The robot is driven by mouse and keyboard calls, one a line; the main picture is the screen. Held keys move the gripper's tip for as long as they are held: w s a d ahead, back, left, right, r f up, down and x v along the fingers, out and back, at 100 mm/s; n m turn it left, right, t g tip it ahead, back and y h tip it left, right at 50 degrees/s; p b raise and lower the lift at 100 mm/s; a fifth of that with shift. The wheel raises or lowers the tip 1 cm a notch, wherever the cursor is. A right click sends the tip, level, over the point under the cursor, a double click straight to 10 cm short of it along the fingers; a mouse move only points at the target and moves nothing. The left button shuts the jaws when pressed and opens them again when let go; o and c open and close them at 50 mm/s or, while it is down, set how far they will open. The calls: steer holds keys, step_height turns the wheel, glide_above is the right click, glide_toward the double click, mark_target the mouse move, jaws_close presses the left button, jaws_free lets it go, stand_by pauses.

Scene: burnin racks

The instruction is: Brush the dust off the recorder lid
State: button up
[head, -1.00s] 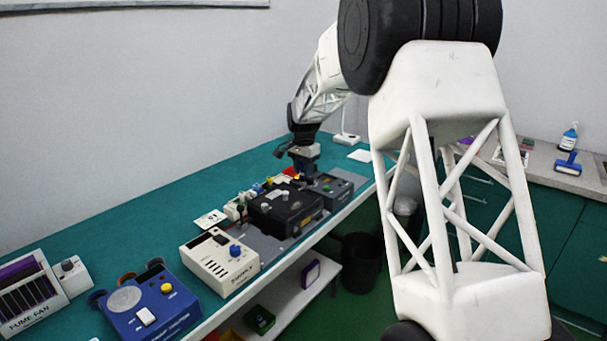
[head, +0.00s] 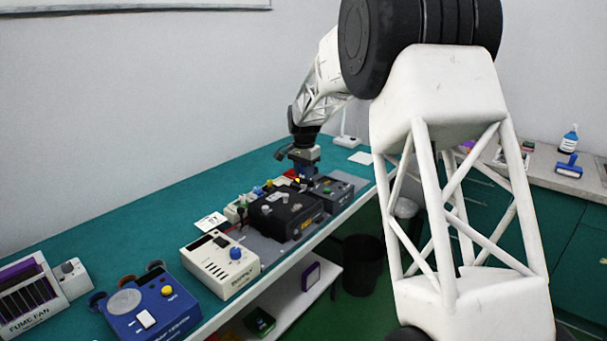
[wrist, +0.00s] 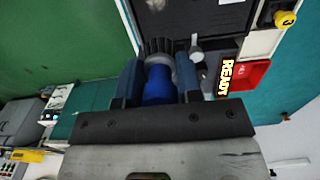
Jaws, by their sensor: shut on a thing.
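My gripper (head: 305,178) points down at the far end of the row of devices. In the wrist view my gripper (wrist: 160,84) is shut on a brush (wrist: 159,86) with a blue handle and dark bristles. A black box with knobs (head: 285,212), which looks like the recorder, stands on the bench just nearer than the gripper. In the wrist view a black surface (wrist: 185,14) lies close beyond the bristles. I cannot tell whether the bristles touch it, and no dust can be made out.
A dark grey box (head: 334,192) stands right beside the gripper. A cream supply box (head: 222,262) and a blue tester (head: 150,306) are nearer. A red READY sign (wrist: 243,77) and a yellow knob (wrist: 284,18) show in the wrist view. The back of the teal bench (head: 170,212) is clear.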

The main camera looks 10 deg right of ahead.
steer(key=shift+a+f, duration=0.1)
steer(key=shift+f, duration=3.75)
steer(key=shift+s+a+f, duration=0.1)
steer(key=shift+s+a, duration=2.6)
steer(key=shift+s, duration=0.05)
steer(key=shift+w+d, duration=2.85)
steer(key=shift+d, duration=0.05)
steer(key=shift+s+a+r, duration=0.1)
steer(key=shift+r, duration=3.9)
